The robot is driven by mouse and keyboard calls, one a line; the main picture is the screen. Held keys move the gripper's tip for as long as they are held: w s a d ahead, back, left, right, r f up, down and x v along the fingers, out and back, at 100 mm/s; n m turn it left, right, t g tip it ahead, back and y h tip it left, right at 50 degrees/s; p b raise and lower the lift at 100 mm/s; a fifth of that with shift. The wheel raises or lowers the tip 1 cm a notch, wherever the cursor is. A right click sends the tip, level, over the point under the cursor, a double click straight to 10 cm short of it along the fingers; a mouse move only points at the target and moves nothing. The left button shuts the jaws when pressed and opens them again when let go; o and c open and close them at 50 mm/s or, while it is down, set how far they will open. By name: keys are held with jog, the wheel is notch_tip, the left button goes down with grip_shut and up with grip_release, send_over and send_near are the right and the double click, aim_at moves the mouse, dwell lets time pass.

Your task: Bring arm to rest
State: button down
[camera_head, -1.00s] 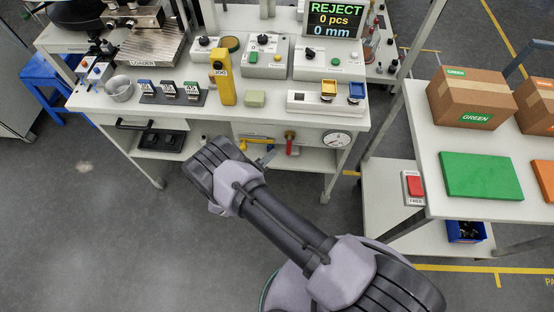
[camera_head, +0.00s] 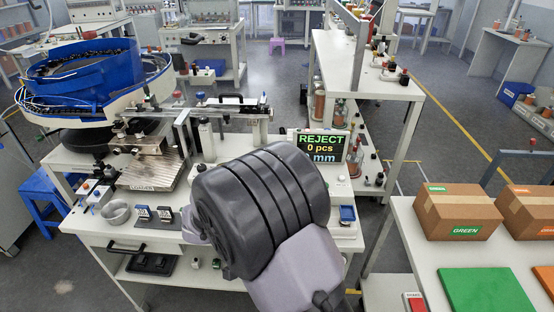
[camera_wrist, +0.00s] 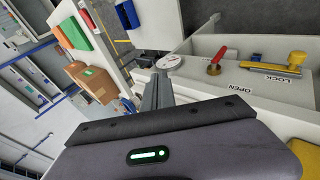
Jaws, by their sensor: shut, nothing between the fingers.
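My gripper (camera_wrist: 157,92) shows in the wrist view as grey fingers beyond its dark housing. The fingers are shut with nothing between them. They point toward the white bench's lower part, near a round gauge (camera_wrist: 169,62), a red handle (camera_wrist: 216,61) and a yellow lever (camera_wrist: 275,68) by the OPEN and LOCK labels. I cannot tell if anything touches. In the head view my arm is folded up large in front of the white bench (camera_head: 95,228). It hides the bench's middle, and the gripper is not visible there.
A blue bowl feeder (camera_head: 95,75) stands at the back left. A display (camera_head: 318,146) reads REJECT, 0 pcs. At right, a table (camera_head: 405,232) carries cardboard boxes (camera_head: 458,212) and a green panel (camera_head: 487,290). Grey floor (camera_head: 60,262) is free at the lower left.

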jog(key=s+d+r+m+t+y, duration=0.1)
jog(key=s+d+r+y, duration=0.3)
jog(key=s+r, duration=0.5)
jog(key=s+d+r+m+t+y, duration=0.2)
jog(key=s+d+r+y, duration=0.3)
jog(key=s+r, duration=0.4)
notch_tip(320, 180, up, 3)
jog(key=shift+s+f+m+t+y, duration=0.2)
jog(key=shift+m+t+y, duration=0.1)
jog(key=shift+m+y, duration=0.45)
